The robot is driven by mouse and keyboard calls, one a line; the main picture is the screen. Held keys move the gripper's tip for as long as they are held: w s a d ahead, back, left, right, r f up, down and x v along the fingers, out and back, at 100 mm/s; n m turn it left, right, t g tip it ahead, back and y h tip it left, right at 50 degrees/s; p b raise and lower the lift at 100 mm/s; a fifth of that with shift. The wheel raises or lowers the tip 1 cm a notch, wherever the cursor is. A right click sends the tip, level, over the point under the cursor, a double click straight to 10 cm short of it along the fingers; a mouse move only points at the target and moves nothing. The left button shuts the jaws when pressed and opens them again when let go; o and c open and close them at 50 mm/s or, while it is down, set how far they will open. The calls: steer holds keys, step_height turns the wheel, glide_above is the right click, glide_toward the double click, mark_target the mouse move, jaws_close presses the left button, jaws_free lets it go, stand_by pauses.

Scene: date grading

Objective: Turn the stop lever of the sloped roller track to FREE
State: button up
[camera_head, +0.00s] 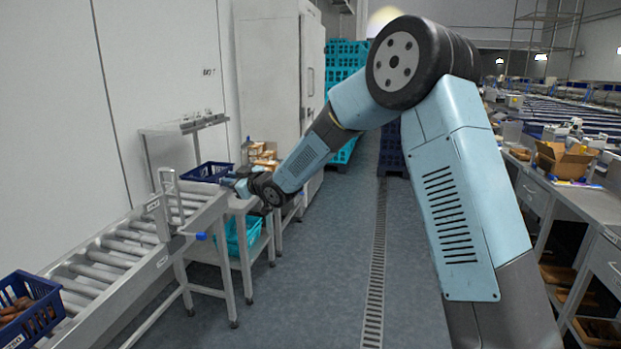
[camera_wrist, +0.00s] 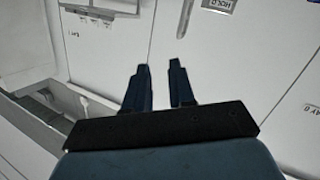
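The sloped roller track (camera_head: 110,255) runs along the left in the head view. An upright metal stop frame (camera_head: 170,203) stands across it. The stop lever (camera_head: 200,236) has a blue grip and sticks out from the track's near side below this frame. My gripper (camera_head: 228,182) is up and to the right of the lever, apart from it, near the track's far end. In the wrist view my gripper's two dark fingers (camera_wrist: 161,66) are apart with nothing between them. A plate reading HOLD (camera_wrist: 217,4) shows upside down at the top edge there; the blue grip is not seen.
A blue crate of dates (camera_head: 28,310) sits on the track's near end. Another blue crate (camera_head: 207,172) is beyond the far end, close to my gripper. A teal crate (camera_head: 250,230) is on the stand's lower shelf. The floor (camera_head: 290,300) right of the track is clear.

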steer(key=s+d+r+m+h, duration=0.3)
steer(key=s+d+r+h, duration=0.15)
steer(key=d, duration=0.65)
steer(key=s+d+r+m+h, duration=0.25)
steer(key=s+d, duration=0.25)
steer(key=d, duration=0.6)
steer(key=s+d+r+m+h, duration=0.3)
steer(key=s+d+r+h, duration=0.1)
steer(key=d, duration=0.7)
steer(key=s+d+f+m+g, duration=0.1)
steer(key=s+d, duration=0.3)
steer(key=s, duration=0.5)
steer(key=s+d+f+m+g+h, duration=0.1)
steer(key=s+d, duration=0.4)
steer(key=s, duration=0.5)
steer(key=s+d+f+m+g+h, duration=0.1)
steer(key=s+d+m, duration=0.3)
steer(key=s, duration=0.6)
steer(key=shift+d+f+g, duration=0.35)
steer(key=shift+f+g, duration=0.35)
steer(key=shift+f, duration=0.05)
steer(key=shift+a, duration=0.15)
